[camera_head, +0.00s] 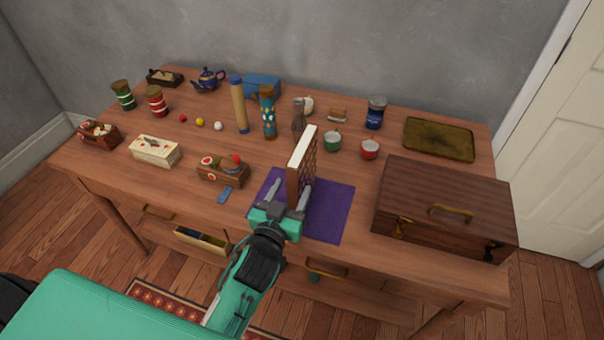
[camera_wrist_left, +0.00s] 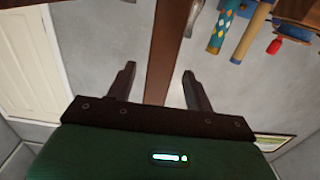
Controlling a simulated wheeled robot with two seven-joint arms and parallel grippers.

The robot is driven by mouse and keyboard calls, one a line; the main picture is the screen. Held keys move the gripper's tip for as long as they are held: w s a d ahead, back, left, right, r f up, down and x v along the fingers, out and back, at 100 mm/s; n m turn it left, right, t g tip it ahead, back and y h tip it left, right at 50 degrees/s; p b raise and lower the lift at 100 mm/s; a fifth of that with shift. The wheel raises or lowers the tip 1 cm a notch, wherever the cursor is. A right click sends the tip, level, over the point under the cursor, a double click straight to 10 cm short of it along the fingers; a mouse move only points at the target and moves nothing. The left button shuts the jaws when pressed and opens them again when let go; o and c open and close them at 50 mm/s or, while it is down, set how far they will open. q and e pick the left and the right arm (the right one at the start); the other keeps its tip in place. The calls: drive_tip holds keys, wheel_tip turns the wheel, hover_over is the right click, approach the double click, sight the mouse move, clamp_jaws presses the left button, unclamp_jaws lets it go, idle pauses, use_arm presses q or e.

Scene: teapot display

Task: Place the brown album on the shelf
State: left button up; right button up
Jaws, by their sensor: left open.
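The brown album (camera_head: 293,180) stands upright on the purple cloth (camera_head: 334,212) in the head view, with its pale page edge facing up. My left gripper (camera_head: 292,186) is open at its near end, with one finger on each side of it. In the left wrist view, the album's narrow brown edge (camera_wrist_left: 163,45) runs between the two spread fingers of the gripper (camera_wrist_left: 158,70), with a visible gap on each side. I cannot make out a shelf in these frames. My right gripper is out of view.
A large dark wooden chest (camera_head: 445,205) stands right of the cloth. A small brown box (camera_head: 222,174) and a blue piece (camera_head: 224,195) lie to the left. A green cup (camera_head: 332,142), a red cup (camera_head: 370,149) and tall cylinders (camera_head: 268,112) stand behind.

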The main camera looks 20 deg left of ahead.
use_arm(q)
drive_tip(key=shift+w, duration=0.75)
drive_tip(key=w+p, duration=0.1)
drive_tip(key=w, duration=0.3)
drive_tip(key=shift+w+d+f, duration=0.1)
drive_tip(key=shift+w+d, duration=0.05)
drive_tip(key=shift+w, duration=0.1)
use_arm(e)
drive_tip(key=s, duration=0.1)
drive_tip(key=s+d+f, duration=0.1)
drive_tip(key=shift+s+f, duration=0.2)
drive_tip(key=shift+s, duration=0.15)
use_arm(q)
clamp_jaws()
